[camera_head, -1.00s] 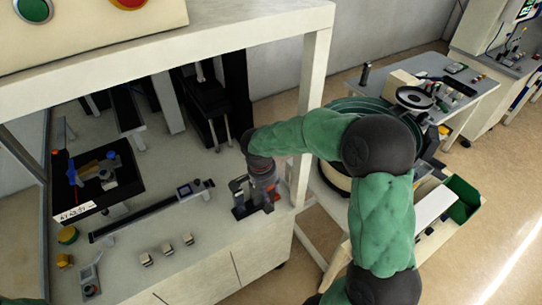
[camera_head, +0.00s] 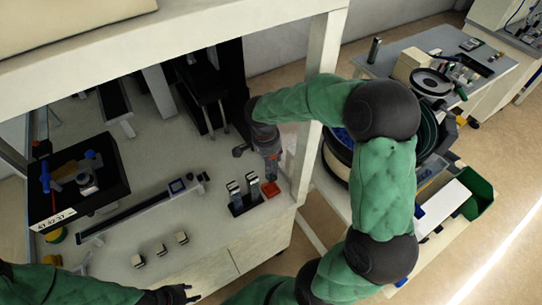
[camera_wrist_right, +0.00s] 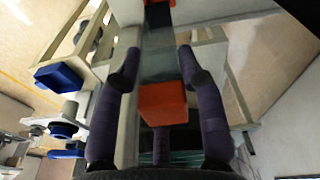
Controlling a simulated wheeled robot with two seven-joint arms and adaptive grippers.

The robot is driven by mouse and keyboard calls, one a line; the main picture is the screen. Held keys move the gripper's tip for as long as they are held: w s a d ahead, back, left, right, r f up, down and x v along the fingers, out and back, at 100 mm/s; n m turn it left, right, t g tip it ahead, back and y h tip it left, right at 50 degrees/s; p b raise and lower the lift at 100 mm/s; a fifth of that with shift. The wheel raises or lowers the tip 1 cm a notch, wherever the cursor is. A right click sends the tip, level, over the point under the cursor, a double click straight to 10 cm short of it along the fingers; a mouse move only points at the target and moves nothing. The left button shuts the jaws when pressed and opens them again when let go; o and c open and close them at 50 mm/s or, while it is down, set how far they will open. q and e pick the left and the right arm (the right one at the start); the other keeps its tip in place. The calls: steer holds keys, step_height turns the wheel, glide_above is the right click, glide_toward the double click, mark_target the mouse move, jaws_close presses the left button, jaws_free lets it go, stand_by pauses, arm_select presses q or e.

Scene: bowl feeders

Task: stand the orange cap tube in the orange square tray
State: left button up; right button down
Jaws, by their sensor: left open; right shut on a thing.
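The orange cap tube (camera_wrist_right: 163,62) is between the fingers of my right gripper (camera_wrist_right: 165,72). In the right wrist view its orange cap is nearest the camera and its clear grey body runs away from it. In the head view my right gripper (camera_head: 268,155) is above the orange square tray (camera_head: 271,189), which sits on the bench right of the black rack. The tube hangs down towards the tray; whether it touches the tray I cannot tell. My left gripper (camera_head: 178,294) is open and empty at the bottom edge, away from these things.
A black rack (camera_head: 243,206) holding two grey-topped tubes stands just left of the tray. A white frame post (camera_head: 305,150) rises close to the right of my right gripper. A long dark rail (camera_head: 130,212) and several small blocks (camera_head: 160,250) lie on the bench to the left.

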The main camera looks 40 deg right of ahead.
steer(key=shift+f+b, duration=0.85)
steer(key=shift+f, duration=0.75)
steer(key=shift+f+b, duration=0.8)
steer(key=shift+f, duration=0.05)
steer(key=shift+f+b, duration=0.35)
steer(key=shift+b, duration=0.8)
stand_by(1.5)
steer(key=shift+f+b, duration=1.1)
steer(key=shift+b, duration=0.1)
stand_by(1.7)
